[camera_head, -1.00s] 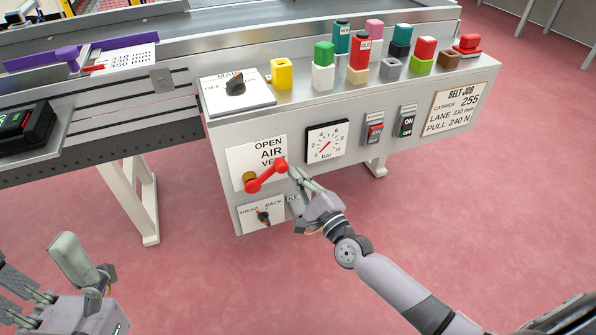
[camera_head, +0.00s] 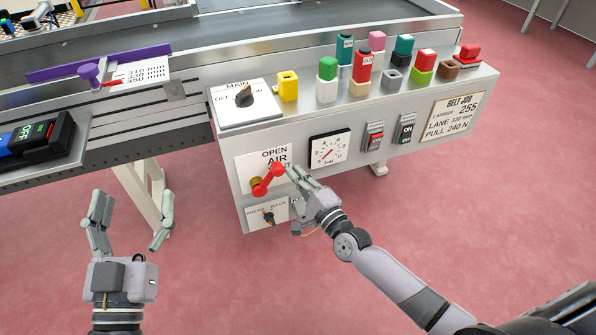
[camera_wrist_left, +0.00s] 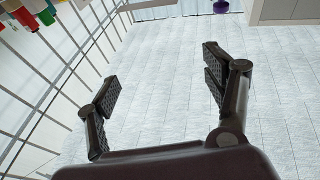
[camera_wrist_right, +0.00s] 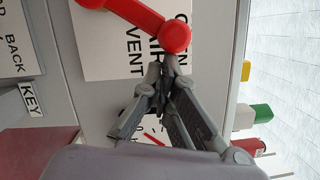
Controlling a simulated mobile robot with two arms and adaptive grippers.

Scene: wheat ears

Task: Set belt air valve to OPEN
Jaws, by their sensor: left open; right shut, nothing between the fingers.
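The air valve is a red crank lever (camera_head: 267,180) on a brass pivot (camera_head: 255,183), on a white plate (camera_head: 247,164) marked OPEN, AIR and VENT. The lever slants up and right, its knob over part of the VENT label and below OPEN. My right gripper (camera_head: 291,172) is shut and empty, just right of the knob. In the right wrist view its fingertips (camera_wrist_right: 160,75) are close to the red knob (camera_wrist_right: 175,38); whether they touch I cannot tell. My left gripper (camera_head: 133,212) is open and empty, left of the panel over the floor.
A pressure gauge (camera_head: 330,149) and two rocker switches (camera_head: 374,136) sit right of the valve. An AHEAD/BACK knob (camera_head: 268,217) is below it. A MAIN knob (camera_head: 244,97) and several coloured blocks are on the ledge above. Floor is clear in front.

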